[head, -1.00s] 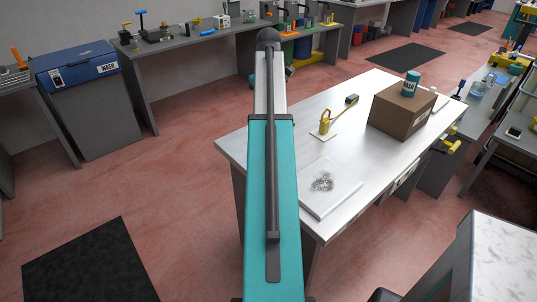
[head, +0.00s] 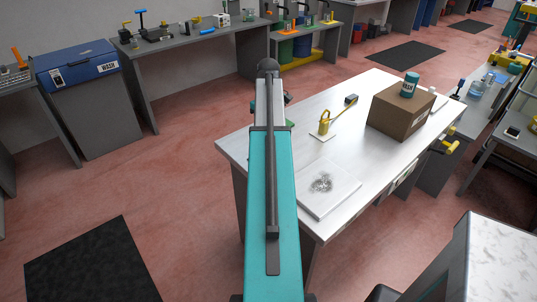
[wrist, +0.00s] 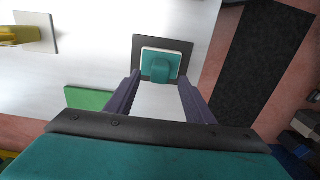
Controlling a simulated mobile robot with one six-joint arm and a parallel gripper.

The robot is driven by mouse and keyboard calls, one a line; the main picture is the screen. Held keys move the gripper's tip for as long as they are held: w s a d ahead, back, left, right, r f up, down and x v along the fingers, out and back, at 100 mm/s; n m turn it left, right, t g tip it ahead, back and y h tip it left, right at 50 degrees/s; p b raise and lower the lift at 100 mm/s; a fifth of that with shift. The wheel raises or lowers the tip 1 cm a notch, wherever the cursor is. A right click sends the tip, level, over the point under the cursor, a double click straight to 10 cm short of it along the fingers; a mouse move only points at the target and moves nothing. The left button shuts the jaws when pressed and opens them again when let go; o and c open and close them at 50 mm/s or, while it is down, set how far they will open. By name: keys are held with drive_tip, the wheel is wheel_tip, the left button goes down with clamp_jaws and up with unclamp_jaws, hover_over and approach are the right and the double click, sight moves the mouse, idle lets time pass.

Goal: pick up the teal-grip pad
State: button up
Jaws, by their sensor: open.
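The teal-grip pad (wrist: 160,66) shows in the wrist view, with a teal grip on a white plate over a dark grey square. It lies near the edge of the pale tabletop. My gripper (wrist: 159,80) is open, its two purple-grey fingers spread just short of the pad, one to each side. Nothing is between the fingers, and I cannot tell how high they are above the table. In the head view my arm hides the pad and most of the gripper.
A green plate (wrist: 88,98) lies left of the fingers. On the metal table (head: 300,158) stand a yellow-handled tool (head: 325,122) on a white square, a cardboard box (head: 400,112) with a teal can (head: 410,85), and a white slab (head: 328,190). A dark mat (wrist: 262,55) lies on the floor.

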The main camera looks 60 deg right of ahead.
drive_tip(key=shift+f, duration=0.15)
drive_tip(key=shift+a+f+p, duration=0.1)
drive_tip(key=shift+f+p, duration=0.8)
drive_tip(key=shift+f, duration=0.3)
drive_tip(key=shift+f+p, duration=0.3)
drive_tip(key=shift+f, duration=0.95)
clamp_jaws()
